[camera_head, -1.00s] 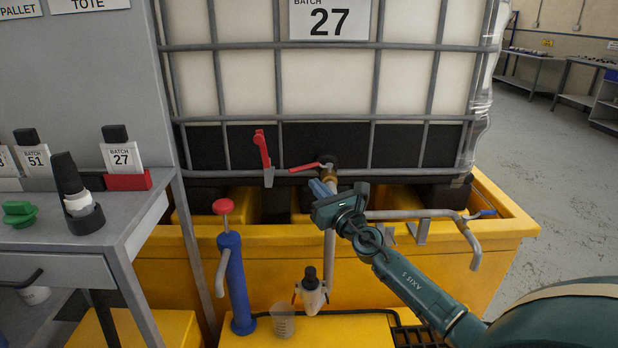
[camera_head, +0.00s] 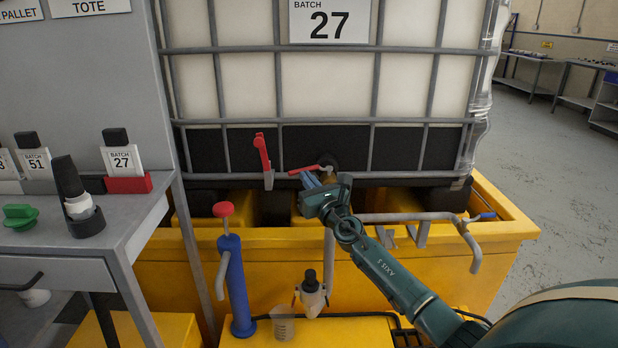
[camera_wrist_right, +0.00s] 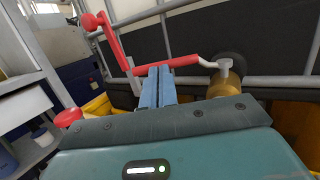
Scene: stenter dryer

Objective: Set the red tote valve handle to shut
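The red tote valve handle (camera_head: 303,170) is a thin lever reaching left from the valve at the tote's foot, roughly level along the cage. In the right wrist view the handle (camera_wrist_right: 180,62) joins a grey stem on the brass valve body (camera_wrist_right: 226,84). My right gripper (camera_head: 308,180) is just below and in front of the handle. Its blue fingers (camera_wrist_right: 158,72) lie side by side, shut, with their tips at the handle's underside. Contact is hard to tell, and nothing shows between them. My left gripper is not in view.
An upright red lever (camera_head: 263,152) stands on the cage just left of the handle. The yellow bund (camera_head: 280,240) runs below, with a grey pipe (camera_head: 410,217) at right. A blue pump with a red knob (camera_head: 223,208) and a grey bench (camera_head: 130,215) stand left.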

